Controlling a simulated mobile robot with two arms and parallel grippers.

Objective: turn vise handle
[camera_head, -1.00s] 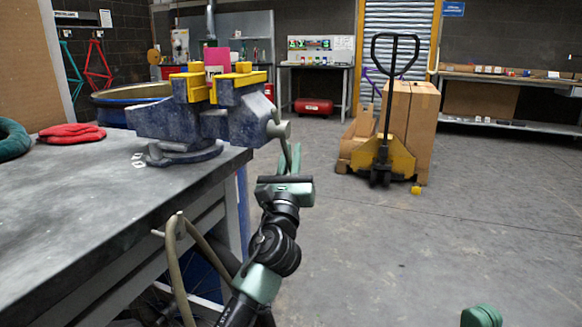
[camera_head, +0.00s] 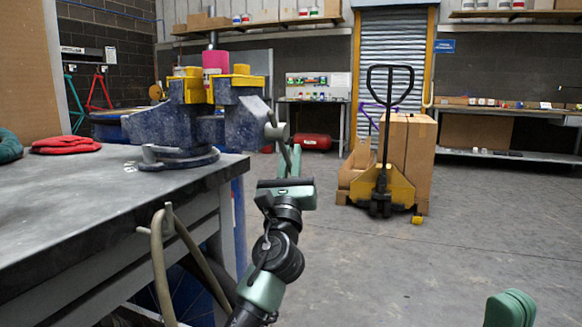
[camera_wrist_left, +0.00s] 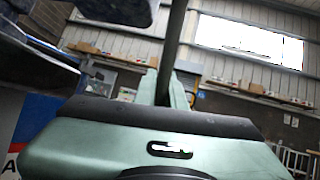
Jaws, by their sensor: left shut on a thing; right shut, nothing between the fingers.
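The blue vise (camera_head: 172,125) with yellow jaw pads stands on the near right corner of the workbench. Its thin grey handle (camera_head: 283,149) hangs from the screw end on the right side, leaning slightly. My left gripper (camera_head: 290,165) is shut on the lower part of the handle. In the left wrist view the handle (camera_wrist_left: 176,48) rises as a dark bar between the green fingers (camera_wrist_left: 165,88). The fingers hide the handle's lower end. My right gripper (camera_head: 510,308) shows only as green fingertips at the bottom right edge, shut and empty, away from the vise.
The grey workbench (camera_head: 70,212) fills the left, with red gloves (camera_head: 65,145) on it. A hose (camera_head: 160,265) hangs at its front right corner. A yellow pallet truck (camera_head: 390,188) with cardboard boxes (camera_head: 410,150) stands further back. The floor on the right is clear.

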